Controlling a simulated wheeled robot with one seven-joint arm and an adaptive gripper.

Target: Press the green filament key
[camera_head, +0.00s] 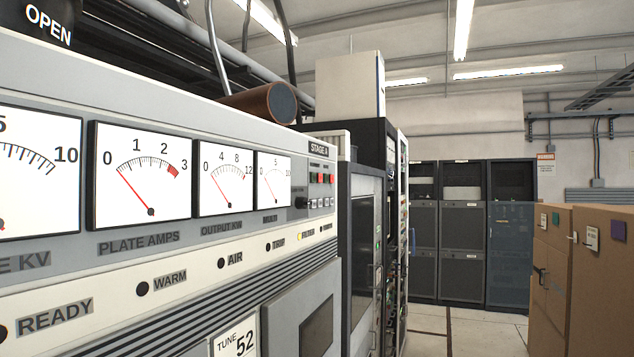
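The grey transmitter front (180,115) fills the left of the head view and runs away from me to the right. At its far end, under the STAGE A plate (320,148), is a small cluster of keys. Red keys (331,178) show there, with small pale buttons (320,203) and a dark knob (301,203) below them. My gripper is not in view.
Dark racks (462,235) stand at the back. Brown cabinets (600,280) stand at right. Pale floor (485,332) is open between them.

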